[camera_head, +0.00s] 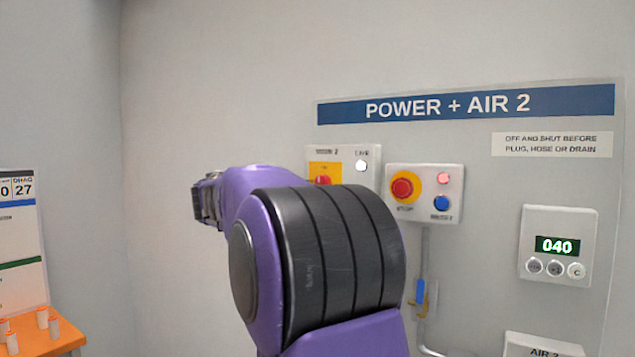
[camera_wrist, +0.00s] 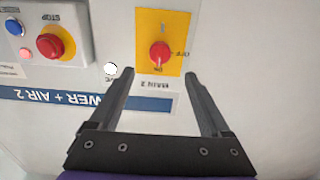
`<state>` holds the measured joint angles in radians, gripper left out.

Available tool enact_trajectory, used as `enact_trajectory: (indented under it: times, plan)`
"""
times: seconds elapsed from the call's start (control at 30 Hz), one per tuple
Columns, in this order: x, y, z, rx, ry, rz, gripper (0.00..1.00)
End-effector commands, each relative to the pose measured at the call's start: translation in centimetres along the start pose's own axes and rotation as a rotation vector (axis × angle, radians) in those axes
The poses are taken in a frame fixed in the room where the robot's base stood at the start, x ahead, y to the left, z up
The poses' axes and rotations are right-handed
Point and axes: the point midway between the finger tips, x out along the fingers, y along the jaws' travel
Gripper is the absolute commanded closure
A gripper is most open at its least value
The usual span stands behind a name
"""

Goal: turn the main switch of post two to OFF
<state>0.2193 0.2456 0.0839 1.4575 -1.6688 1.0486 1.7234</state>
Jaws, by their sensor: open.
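The main switch is a red knob (camera_wrist: 160,54) on a yellow plate (camera_wrist: 146,30), seen upside down in the wrist view. An ON mark sits just below the knob and an OFF mark to its right. The knob seems to lie in line with ON, though it is small. My gripper (camera_wrist: 159,74) is open and empty, its two fingers apart on either side below the knob, with no contact visible. In the head view, the switch box (camera_head: 343,152) shows its yellow plate and part of the red knob; my arm hides its lower part.
A box with a red stop button (camera_head: 402,187) and a blue reset button (camera_head: 441,203) is right beside the switch box. A blue-handled valve (camera_head: 420,293) on a pipe is below. A counter reading 040 (camera_head: 557,246) is farther right. An orange table (camera_head: 65,338) stands at left.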

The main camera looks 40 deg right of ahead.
Motion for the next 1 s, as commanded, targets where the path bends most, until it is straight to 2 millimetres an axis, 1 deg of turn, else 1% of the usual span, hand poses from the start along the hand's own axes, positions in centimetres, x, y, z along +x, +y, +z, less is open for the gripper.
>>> enact_trajectory:
  times: [0.03,0.2,0.3,0.43,0.6,0.9,0.97,1.0]
  plan:
    - [1.3,0.1,-0.1,-0.001,-0.001,0.004,0.19]
    - [5.0,0.1,-0.1,0.0,-0.002,0.004,0.19]
    - [6.8,0.1,-0.1,-0.001,-0.001,0.003,0.19]
    - [8.6,0.1,-0.1,0.0,-0.002,0.002,0.19]
    - [9.7,0.0,0.0,0.0,-0.002,0.0,0.19]
    - [9.9,0.0,0.1,0.0,-0.001,0.0,0.19]
    - [9.9,0.0,0.1,0.0,-0.001,0.0,0.3]
    - [9.9,0.0,0.1,0.0,-0.001,0.0,0.37]
